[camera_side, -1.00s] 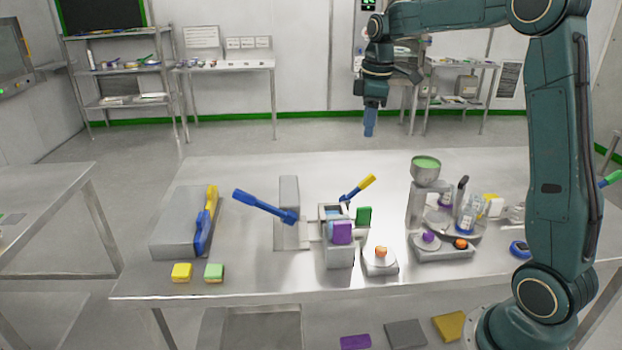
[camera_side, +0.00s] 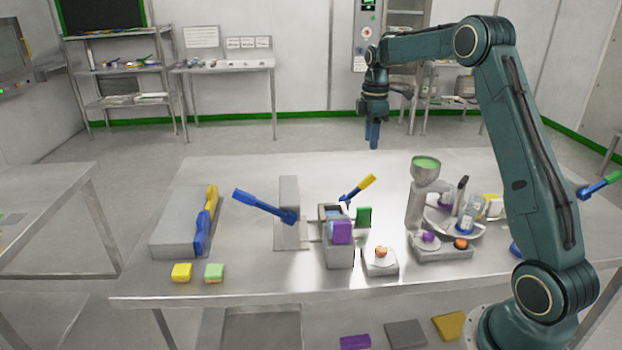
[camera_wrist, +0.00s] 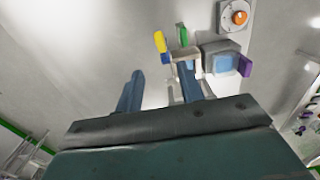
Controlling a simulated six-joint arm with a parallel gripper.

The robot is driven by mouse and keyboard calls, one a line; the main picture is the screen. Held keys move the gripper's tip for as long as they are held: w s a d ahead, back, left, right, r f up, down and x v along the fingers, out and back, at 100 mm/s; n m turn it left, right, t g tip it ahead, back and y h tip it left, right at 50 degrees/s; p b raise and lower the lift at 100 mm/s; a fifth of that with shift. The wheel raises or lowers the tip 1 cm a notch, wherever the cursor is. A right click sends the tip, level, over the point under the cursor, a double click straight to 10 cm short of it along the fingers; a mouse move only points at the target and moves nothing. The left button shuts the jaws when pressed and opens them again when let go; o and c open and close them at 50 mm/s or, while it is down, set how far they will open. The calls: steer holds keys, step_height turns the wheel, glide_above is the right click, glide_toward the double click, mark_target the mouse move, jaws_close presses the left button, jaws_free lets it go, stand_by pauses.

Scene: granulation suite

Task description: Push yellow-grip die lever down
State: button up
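The yellow-grip die lever (camera_side: 360,188) slants up to the right from the small press in the middle of the table. In the wrist view its yellow grip (camera_wrist: 160,42) lies beyond my fingertips, near the top centre. My gripper (camera_side: 373,138) hangs above and behind the lever with its fingers pointing down, touching nothing. In the wrist view my gripper (camera_wrist: 163,80) has its two fingers apart with nothing between them. The press body (camera_side: 340,254) carries a purple block (camera_side: 342,232) and a green block (camera_side: 364,217) beside the lever.
A blue lever (camera_side: 262,206) leans left from a grey upright block (camera_side: 289,195). A hopper stand (camera_side: 425,172) is further right. A grey box (camera_side: 180,228) is at the left. The table behind the press is clear.

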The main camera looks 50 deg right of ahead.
mark_target(367, 177)
step_height(367, 177, down, 13)
steer(key=shift+f, duration=0.1)
stand_by(0.6)
jaws_close()
